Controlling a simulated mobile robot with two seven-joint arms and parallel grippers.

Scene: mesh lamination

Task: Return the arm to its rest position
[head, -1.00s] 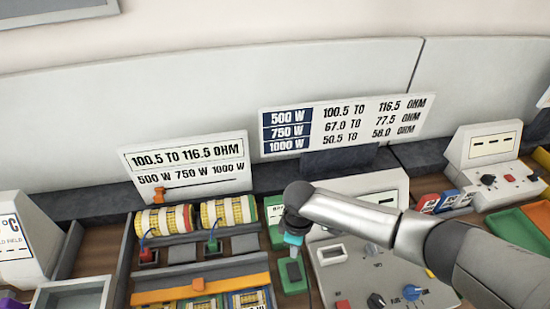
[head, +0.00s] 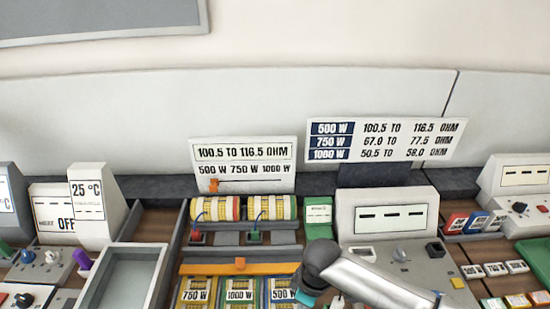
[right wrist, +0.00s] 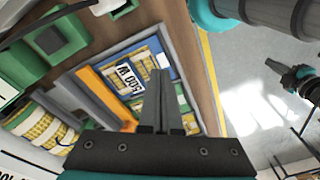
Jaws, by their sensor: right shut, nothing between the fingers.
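My right arm comes in from the lower right in the head view. Its right gripper (head: 308,298) is low in the picture, by the front of the card tray, with its fingertips mostly hidden or cut off. In the right wrist view the right gripper's two fingers (right wrist: 161,100) lie together with nothing between them. They point over the tray with the 500 W card (right wrist: 130,78).
Two wire-wound yellow coils (head: 270,207) sit at the back of the tray. A grey meter console (head: 388,215) stands to the right, a grey empty bin (head: 125,270) to the left. Signs stand behind.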

